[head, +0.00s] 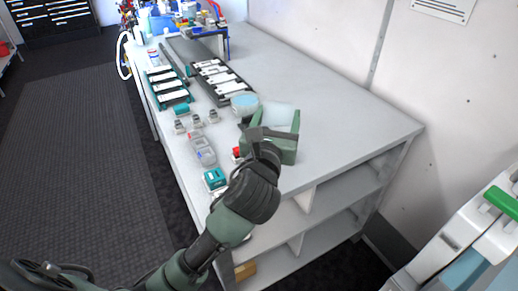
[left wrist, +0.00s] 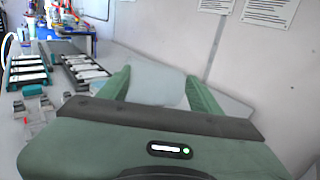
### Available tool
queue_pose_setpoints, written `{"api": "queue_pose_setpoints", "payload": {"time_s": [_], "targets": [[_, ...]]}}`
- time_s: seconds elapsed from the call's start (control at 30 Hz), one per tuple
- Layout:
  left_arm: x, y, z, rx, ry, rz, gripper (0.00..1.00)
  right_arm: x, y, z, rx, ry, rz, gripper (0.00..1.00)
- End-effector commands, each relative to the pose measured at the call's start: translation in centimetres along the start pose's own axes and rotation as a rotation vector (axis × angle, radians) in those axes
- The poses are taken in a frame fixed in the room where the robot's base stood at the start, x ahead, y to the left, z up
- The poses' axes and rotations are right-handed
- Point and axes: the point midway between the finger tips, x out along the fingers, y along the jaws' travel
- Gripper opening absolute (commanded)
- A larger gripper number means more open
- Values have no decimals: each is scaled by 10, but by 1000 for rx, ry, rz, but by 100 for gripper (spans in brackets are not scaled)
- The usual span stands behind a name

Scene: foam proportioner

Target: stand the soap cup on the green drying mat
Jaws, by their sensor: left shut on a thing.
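My left gripper (head: 272,122) is over the near end of the grey bench, its two green fingers reaching forward. It is shut on a pale, whitish thing (head: 279,115), which I take to be the soap cup. It also shows between the fingers in the left wrist view (left wrist: 156,86). Its lower part is hidden by the gripper, so I cannot tell whether it touches the bench. A light-blue round thing (head: 244,101) stands just left of the fingers. I cannot make out a green drying mat in either view. My right gripper is not in view.
The bench (head: 330,110) is bare to the right of the gripper. Green (head: 168,87) and dark (head: 220,80) racks with white strips lie farther back. Small clear, grey and teal items (head: 214,179) line the left edge. Bottles and tools crowd the far end.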

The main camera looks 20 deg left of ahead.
Motion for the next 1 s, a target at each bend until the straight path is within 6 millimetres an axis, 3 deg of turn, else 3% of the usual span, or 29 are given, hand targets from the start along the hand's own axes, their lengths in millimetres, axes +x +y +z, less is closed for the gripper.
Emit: {"api": "queue_pose_setpoints", "payload": {"time_s": [0.1, 0.4, 1.0], "targets": [[-1, 0, -36, 0, 11, 1, 25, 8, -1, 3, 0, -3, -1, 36], [-2, 0, -116, -1, 9, 1, 25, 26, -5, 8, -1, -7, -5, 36], [-2, 0, -189, -1, 3, 0, 25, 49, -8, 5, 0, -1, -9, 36]]}}
